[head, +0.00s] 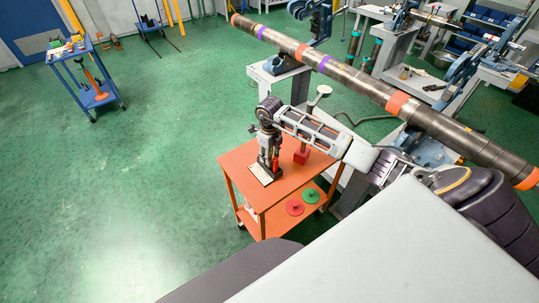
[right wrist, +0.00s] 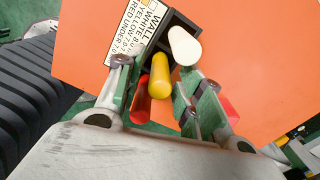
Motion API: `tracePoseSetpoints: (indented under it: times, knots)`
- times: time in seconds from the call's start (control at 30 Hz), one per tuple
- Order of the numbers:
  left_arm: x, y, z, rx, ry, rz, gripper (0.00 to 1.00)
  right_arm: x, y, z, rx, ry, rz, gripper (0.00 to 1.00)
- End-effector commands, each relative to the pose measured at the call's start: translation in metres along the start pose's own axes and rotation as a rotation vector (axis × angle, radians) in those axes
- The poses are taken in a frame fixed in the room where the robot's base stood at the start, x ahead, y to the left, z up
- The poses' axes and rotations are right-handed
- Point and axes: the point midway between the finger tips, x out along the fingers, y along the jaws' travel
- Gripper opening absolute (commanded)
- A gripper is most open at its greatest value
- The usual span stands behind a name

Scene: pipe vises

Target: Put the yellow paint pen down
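The yellow paint pen (right wrist: 160,82) shows end-on in the right wrist view, between the fingers of my right gripper (right wrist: 155,85). The fingers stand apart with a visible gap on either side of the pen. A white pen (right wrist: 184,46) and a red pen (right wrist: 139,102) are close beside it, at a dark holder (right wrist: 160,33). How deep the yellow pen sits in the holder is hidden. In the head view my right gripper (head: 268,148) points down over the orange cart (head: 240,165); the yellow pen cannot be made out there. My left gripper is not in view.
A lettered card (right wrist: 125,33) lies by the holder. A red block (head: 301,155) stands on the cart, right of my gripper. Red (head: 295,208) and green (head: 311,195) discs lie on its lower shelf. A long pipe (head: 340,73) crosses behind.

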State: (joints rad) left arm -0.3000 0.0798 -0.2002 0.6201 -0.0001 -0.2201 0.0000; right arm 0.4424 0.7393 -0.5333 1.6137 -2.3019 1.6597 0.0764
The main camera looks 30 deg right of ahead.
Motion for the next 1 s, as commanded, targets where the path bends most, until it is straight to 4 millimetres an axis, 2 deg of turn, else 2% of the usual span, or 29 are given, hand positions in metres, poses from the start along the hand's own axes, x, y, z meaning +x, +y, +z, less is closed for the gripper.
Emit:
tracePoseSetpoints:
  times: [0.37,1.0]
  knots:
    - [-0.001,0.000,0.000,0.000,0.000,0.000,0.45,-0.009,0.000,0.001,-0.001,-0.002,-0.001,0.37]
    - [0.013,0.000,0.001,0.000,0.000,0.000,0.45,-0.095,0.000,0.001,0.000,-0.002,-0.001,0.37]
